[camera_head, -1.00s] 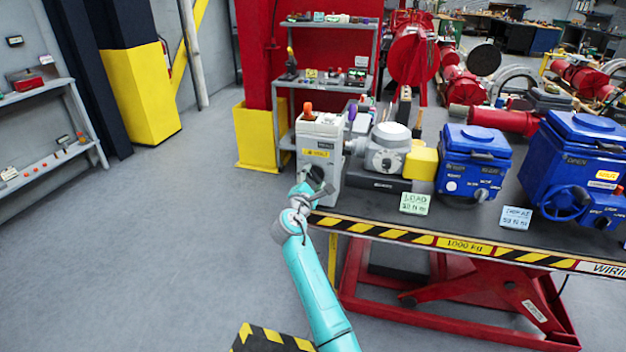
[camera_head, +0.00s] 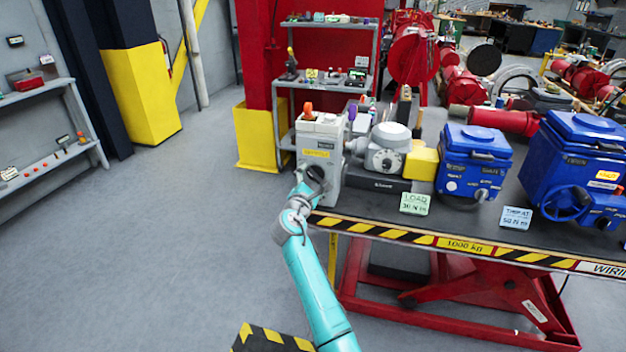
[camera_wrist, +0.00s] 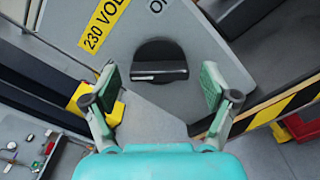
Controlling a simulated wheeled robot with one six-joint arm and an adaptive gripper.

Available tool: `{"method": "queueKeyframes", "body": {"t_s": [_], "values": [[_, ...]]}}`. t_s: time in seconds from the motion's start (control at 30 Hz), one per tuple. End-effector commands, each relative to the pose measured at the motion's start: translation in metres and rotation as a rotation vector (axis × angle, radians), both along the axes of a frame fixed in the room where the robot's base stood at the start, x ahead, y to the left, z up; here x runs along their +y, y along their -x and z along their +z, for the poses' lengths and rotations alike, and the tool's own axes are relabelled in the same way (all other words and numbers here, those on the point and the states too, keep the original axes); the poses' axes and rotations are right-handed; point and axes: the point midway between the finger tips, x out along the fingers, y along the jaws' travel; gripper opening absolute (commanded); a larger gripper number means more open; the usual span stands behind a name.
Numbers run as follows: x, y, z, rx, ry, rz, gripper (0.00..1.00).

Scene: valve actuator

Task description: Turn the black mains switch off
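The black mains switch (camera_wrist: 159,61) is a round rotary knob with a raised bar, set in the grey face of the switch box (camera_head: 321,150). In the wrist view the bar lies roughly level across the picture.
The switch box stands at the left end of the bench with a striped edge (camera_head: 465,246). A grey motor unit (camera_head: 386,150) and blue actuators (camera_head: 472,160) stand to its right. The floor (camera_head: 190,240) left of the bench is clear.

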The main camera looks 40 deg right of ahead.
Motion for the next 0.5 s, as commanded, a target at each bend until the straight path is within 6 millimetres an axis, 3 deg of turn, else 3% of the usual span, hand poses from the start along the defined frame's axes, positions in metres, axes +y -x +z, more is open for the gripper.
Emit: {"method": "queueKeyframes", "body": {"t_s": [0.33,0.5], "values": [[0.002,0.002,0.001,-0.001,0.001,0.0,0.88],[0.02,0.014,0.0,-0.001,0.001,0.003,0.88]]}}
